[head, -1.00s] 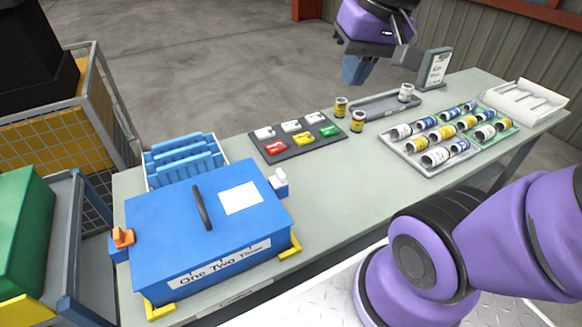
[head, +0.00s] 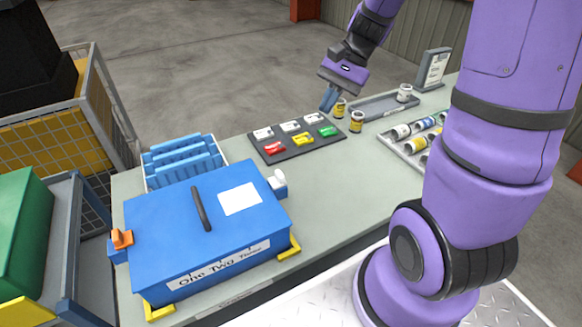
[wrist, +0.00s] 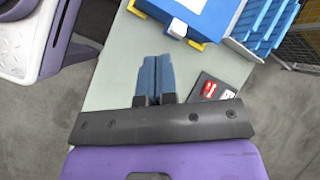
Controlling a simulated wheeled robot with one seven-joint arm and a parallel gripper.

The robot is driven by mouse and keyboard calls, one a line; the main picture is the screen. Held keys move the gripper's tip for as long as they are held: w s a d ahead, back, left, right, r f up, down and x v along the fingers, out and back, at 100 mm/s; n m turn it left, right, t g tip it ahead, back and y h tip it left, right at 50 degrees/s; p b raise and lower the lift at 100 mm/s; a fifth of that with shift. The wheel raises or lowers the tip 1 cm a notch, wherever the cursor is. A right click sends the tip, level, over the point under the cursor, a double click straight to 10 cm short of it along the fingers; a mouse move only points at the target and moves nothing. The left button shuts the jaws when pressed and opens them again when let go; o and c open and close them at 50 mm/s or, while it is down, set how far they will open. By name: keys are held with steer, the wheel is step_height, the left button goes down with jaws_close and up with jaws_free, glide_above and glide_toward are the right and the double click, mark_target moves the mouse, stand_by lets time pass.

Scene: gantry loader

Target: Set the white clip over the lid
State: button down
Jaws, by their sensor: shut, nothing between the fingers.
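The blue box has a closed blue lid (head: 170,230) with a black handle and a white label. The white clip (head: 278,177) sits on a blue block at the box's right end, beside the lid's edge. I cannot tell whether it reaches over the lid. It also shows in the wrist view (wrist: 178,28), near the box corner. An orange clip (head: 121,238) is at the box's left end. My gripper (head: 328,101) is shut and empty, with blue fingers pointing down above the back of the table, right of the box. Its fingers also show in the wrist view (wrist: 154,72).
A dark tray (head: 282,149) with white, red, yellow and green pieces lies behind the box's right end. Two small jars (head: 356,122) stand by my gripper. A blue rack (head: 185,158) is behind the box.

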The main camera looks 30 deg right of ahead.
steer(key=w+d+f+m+y, duration=0.2)
steer(key=d+f+m, duration=0.1)
steer(key=f, duration=0.4)
steer(key=w+d+f+m+t+y, duration=0.1)
steer(key=w+d+f+m+y, duration=0.1)
steer(key=f+m, duration=0.3)
step_height(320, 180, down, 3)
steer(key=shift+w+d+t+y, duration=0.3)
steer(key=shift+d+y, duration=0.1)
steer(key=shift+d, duration=0.2)
glide_toward(279, 173)
step_height(279, 173, down, 4)
steer(key=shift+a+f, duration=0.15)
steer(key=shift+a, duration=1.15)
steer(key=shift+a+f, duration=0.1)
steer(key=shift+a, duration=1.25)
steer(key=shift+a, duration=0.1)
steer(key=shift+a, duration=1.25)
